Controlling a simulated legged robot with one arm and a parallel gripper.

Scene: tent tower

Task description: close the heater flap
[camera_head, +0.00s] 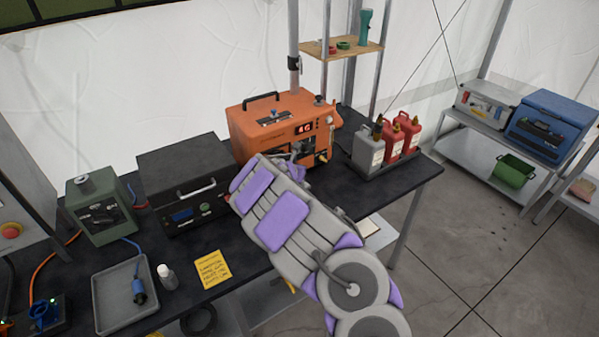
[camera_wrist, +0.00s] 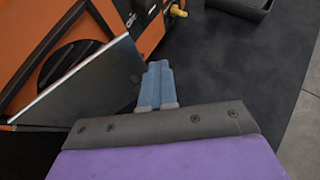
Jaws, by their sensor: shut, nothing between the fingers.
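The orange heater (camera_head: 262,130) stands on the dark table, with a lit red display on its front. In the wrist view its orange front (camera_wrist: 30,40) fills the upper left. The heater flap (camera_wrist: 92,88) is a thin grey panel standing out at an angle from the front, open beside a round dark opening (camera_wrist: 66,62). My gripper (camera_wrist: 158,68) is shut and empty, its blue fingers by the flap's right end. I cannot tell whether they touch it. In the head view my arm hides the flap and most of the gripper.
A tray with grey and red canisters (camera_head: 398,138) stands to the right of the heater; a black case (camera_head: 180,165) with a handle stands to its left. A yellow note (camera_head: 212,268) and a grey tray (camera_head: 122,292) lie nearer. Dark tabletop right of my fingers is clear.

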